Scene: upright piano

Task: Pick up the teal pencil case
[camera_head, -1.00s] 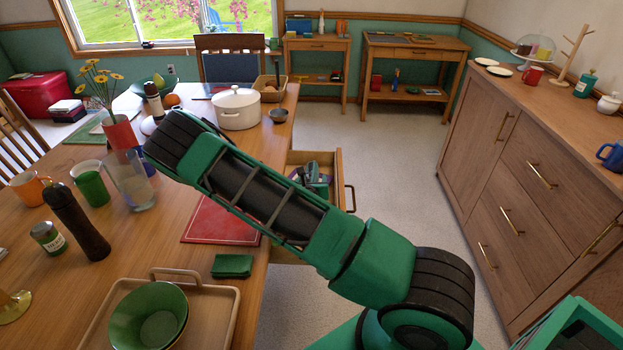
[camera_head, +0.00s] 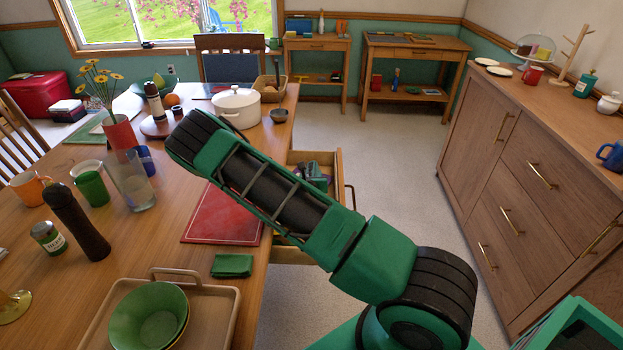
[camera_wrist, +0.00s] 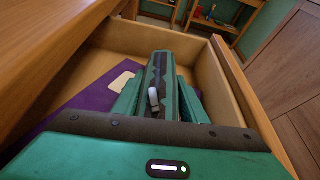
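The teal pencil case (camera_wrist: 162,80) has a dark zip strip and a pale pull. It points away from me inside the open wooden drawer (camera_wrist: 211,82). In the wrist view my gripper (camera_wrist: 160,99) has one green finger along each side of the case, with no clear gap, and looks shut on it. The near end of the case is hidden by my gripper's body. How far it is off the drawer floor is unclear. In the head view a teal and grey shape (camera_head: 313,176) shows in the drawer, partly behind my arm.
A purple flat thing (camera_wrist: 85,102) with a cream label lies in the drawer, left of the case. The table edge (camera_wrist: 50,55) is close on the left. A red mat (camera_head: 215,222) and green cloth (camera_head: 232,265) lie on the table. The floor right of the drawer is clear.

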